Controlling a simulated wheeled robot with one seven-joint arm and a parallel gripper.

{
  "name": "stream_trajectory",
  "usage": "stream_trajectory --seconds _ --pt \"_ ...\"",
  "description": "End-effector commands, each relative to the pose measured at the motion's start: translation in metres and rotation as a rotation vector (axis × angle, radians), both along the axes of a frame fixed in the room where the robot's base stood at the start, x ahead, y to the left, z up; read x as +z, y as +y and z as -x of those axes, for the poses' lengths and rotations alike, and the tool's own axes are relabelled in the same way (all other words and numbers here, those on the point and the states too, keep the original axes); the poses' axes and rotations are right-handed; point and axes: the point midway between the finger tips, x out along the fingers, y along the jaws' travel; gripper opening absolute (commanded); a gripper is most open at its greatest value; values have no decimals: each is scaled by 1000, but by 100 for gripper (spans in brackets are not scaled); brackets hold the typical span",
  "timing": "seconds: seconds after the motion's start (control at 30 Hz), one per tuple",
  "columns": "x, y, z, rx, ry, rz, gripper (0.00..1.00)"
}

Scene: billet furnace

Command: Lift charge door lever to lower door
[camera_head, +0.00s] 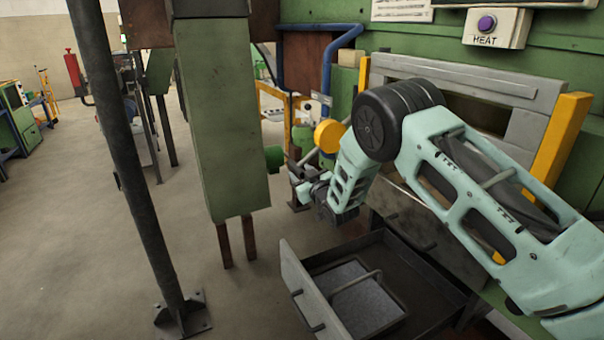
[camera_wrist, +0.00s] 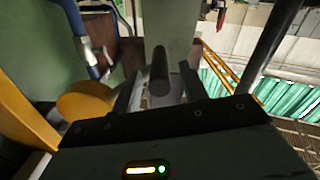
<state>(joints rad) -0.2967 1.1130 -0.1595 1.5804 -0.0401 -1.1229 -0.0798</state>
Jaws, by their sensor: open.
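The charge door lever is a grey rod (camera_head: 311,154) running down-left from a yellow round hub (camera_head: 328,136) on the furnace's left side. In the wrist view its dark round handle (camera_wrist: 160,72) points toward the camera and appears between the open fingers of my gripper (camera_wrist: 158,90); the yellow hub (camera_wrist: 85,103) is at the left. In the head view my gripper (camera_head: 303,182) is at the lever's lower end; contact cannot be told. Grey door plates (camera_head: 455,75) stand between yellow posts (camera_head: 560,138), with a dark gap below, partly hidden by my arm.
A green column (camera_head: 222,120) stands close left of my gripper, and a dark pole (camera_head: 125,150) farther left. A dark tray (camera_head: 430,290) with a grey handled plate lies below. A purple HEAT button (camera_head: 487,24) is on the furnace wall.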

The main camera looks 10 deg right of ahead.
Motion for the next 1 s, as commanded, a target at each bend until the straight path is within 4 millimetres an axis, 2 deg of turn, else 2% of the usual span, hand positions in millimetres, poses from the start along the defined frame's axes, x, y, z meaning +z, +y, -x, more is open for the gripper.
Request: stream_trajectory --seconds 0.23,0.3,0.4,0.73,0.87,1.0 --pt "0 0 -1 0 0 0 43" --pt "0 0 0 0 0 0 24" --pt "0 0 0 0 0 0 0" --pt "8 5 1 0 7 -29 0" --pt "23 13 3 1 18 -83 0" --pt "49 25 6 1 41 -175 0"
